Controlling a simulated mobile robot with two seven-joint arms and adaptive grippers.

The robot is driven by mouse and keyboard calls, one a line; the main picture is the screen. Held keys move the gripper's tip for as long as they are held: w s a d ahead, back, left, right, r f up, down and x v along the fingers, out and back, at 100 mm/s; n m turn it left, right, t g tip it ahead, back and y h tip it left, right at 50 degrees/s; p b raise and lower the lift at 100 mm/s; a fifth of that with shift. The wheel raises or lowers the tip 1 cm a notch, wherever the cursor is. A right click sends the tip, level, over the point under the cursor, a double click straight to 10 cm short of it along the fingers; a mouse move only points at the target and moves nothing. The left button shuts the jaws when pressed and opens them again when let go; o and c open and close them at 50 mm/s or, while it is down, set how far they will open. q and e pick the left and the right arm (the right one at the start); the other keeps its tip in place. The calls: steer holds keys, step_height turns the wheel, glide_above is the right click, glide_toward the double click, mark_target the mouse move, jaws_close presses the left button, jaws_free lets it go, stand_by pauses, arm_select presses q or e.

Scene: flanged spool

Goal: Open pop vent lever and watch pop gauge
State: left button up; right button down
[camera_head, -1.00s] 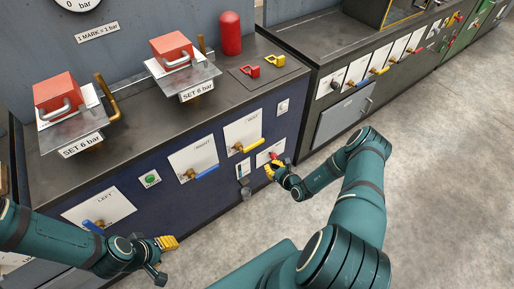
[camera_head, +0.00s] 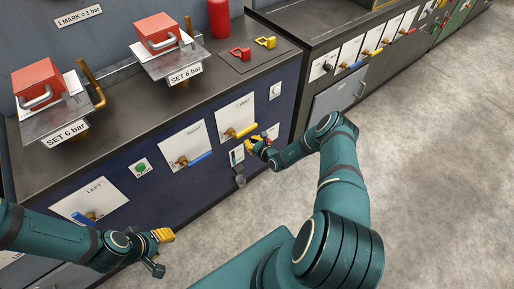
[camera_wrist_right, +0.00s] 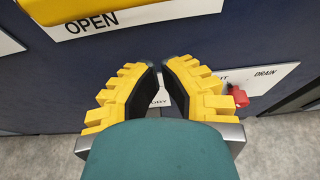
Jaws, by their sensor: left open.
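The dark blue cabinet front (camera_head: 160,197) carries several lever plates. A small red lever (camera_wrist_right: 238,95) sits on a white plate (camera_wrist_right: 268,78) with the word DRAIN; in the right wrist view it is just right of my fingers. Whether it is the pop vent lever I cannot tell. My right gripper (camera_head: 257,147) is close to the cabinet, below the yellow lever (camera_head: 240,131). In the right wrist view its fingers (camera_wrist_right: 162,66) are slightly apart, with nothing seen between them. My left gripper (camera_head: 164,237) is open and empty before the cabinet's lower left. No gauge dial is in view.
Two blue levers, one under LEFT (camera_head: 90,217) and one near the middle (camera_head: 198,158), stick out of the front. Red boxes, a red cylinder (camera_head: 219,17) and red and yellow clips lie on the top. The floor at right is clear.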

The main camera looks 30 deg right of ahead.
steer(key=shift+s+r+p, duration=0.1)
steer(key=shift+r+p, duration=0.2)
steer(key=shift+r, duration=1.75)
steer(key=shift+d, duration=0.1)
